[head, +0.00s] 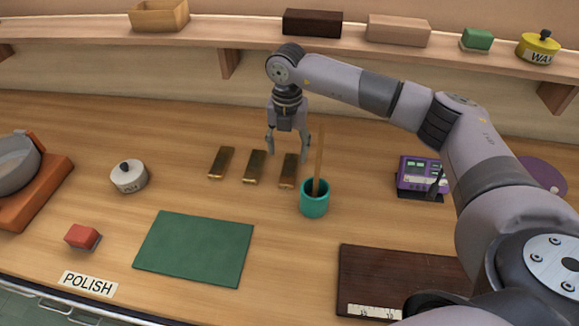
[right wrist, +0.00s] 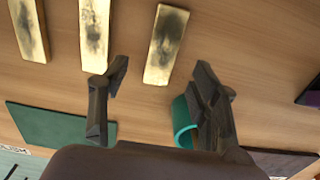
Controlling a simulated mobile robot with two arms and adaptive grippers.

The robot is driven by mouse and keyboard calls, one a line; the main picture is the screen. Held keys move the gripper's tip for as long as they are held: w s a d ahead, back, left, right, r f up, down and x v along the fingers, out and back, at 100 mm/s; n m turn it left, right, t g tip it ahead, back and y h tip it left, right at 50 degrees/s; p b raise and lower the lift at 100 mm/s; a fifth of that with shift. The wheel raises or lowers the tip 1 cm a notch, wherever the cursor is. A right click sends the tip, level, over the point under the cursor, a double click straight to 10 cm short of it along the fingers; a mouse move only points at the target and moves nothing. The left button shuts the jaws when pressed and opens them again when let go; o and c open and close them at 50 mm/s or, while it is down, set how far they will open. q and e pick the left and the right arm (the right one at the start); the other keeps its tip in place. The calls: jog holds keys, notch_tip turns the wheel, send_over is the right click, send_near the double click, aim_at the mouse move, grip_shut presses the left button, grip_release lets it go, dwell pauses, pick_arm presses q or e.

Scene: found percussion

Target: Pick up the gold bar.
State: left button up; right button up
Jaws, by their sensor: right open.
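Three gold bars lie in a row on the wooden bench: a left bar (head: 221,163), a middle bar (head: 255,167) and a right bar (head: 289,171). All have dark smudges in the right wrist view, where the bar farthest right (right wrist: 166,45) lies beyond the gap between my fingers. My right gripper (head: 288,148) is open and empty, pointing down above the bench near the right bar; its fingers also show in the right wrist view (right wrist: 160,85). My left gripper is not in view.
A teal cup (head: 314,203) with an upright wooden stick stands just right of the right bar. A green mat (head: 194,248) lies in front. A purple device (head: 422,175) is to the right, a white tin (head: 128,177) to the left. A shelf (head: 190,41) runs behind.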

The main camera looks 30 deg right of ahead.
aim_at(289, 168)
jog(key=shift+f, duration=0.65)
jog(key=f, duration=0.1)
jog(key=f+p, duration=0.2)
jog(key=f, duration=0.1)
jog(key=shift+s+d+f, duration=0.1)
jog(key=shift+d, duration=0.15)
jog(key=shift+f, duration=0.5)
jog(key=shift+c, duration=0.6)
grip_shut()
jog(key=shift+r, duration=0.1)
